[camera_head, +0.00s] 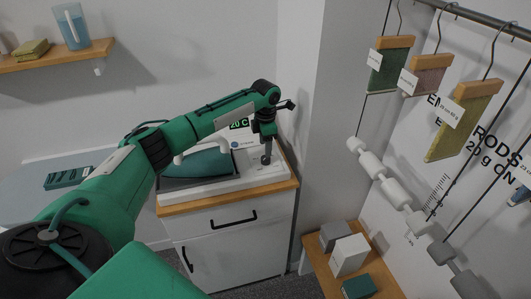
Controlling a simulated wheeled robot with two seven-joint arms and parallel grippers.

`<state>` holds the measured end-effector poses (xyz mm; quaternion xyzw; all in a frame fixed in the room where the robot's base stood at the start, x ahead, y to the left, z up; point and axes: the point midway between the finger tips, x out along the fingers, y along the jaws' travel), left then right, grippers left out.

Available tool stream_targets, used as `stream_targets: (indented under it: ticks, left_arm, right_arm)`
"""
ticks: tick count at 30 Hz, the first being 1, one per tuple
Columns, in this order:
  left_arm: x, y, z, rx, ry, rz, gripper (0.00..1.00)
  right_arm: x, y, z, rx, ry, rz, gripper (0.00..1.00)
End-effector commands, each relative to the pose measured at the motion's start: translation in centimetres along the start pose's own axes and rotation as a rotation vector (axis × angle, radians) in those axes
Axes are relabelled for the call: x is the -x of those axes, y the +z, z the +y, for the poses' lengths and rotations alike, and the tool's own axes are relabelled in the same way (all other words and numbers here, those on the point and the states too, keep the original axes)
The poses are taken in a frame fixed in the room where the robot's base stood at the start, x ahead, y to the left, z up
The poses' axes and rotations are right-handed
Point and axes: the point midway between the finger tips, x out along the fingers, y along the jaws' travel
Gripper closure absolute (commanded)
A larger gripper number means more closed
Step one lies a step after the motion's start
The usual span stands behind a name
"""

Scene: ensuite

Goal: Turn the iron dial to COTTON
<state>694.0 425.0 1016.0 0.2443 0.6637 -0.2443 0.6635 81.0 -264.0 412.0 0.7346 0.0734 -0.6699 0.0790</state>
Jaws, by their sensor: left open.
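The teal iron (208,166) with a white handle lies on a white base (205,194) on the wooden top of a white cabinet. A small display (239,123) reading "20 C" shows behind it. My left arm reaches in from the left, over the iron. My left gripper (266,159) points down over the right part of the white base, to the right of the iron, and is open. The dial and its markings are too small or hidden by the gripper to make out. I cannot tell whether the fingers touch anything. My right gripper is out of view.
The cabinet (235,245) stands against the grey wall, with a pillar close to its right. Hanging fabric swatches (388,68) and rods with white weights (370,164) are at the right. A low wooden stand with boxes (350,255) is at the lower right.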

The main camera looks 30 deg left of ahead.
Motion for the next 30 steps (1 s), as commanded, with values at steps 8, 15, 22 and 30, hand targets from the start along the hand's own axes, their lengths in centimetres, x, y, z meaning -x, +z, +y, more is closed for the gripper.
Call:
stream_targets:
  ticks: [8, 15, 22, 30]
  left_arm:
    - [-4.3, 0.0, 0.0, 0.0, -0.001, 0.002, 0.46]
    - [-5.5, 0.0, 0.0, -0.001, 0.0, 0.0, 0.46]
    - [-5.5, 0.0, 0.0, -0.001, 0.0, 0.0, 0.52]
    - [-5.4, 0.0, 0.0, -0.001, 0.001, 0.0, 0.91]
  right_arm:
    - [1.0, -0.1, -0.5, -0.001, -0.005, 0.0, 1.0]
    - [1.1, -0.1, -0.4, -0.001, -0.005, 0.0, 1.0]
    - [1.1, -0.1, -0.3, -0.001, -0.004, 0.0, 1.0]
    - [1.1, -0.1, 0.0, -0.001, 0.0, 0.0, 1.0]
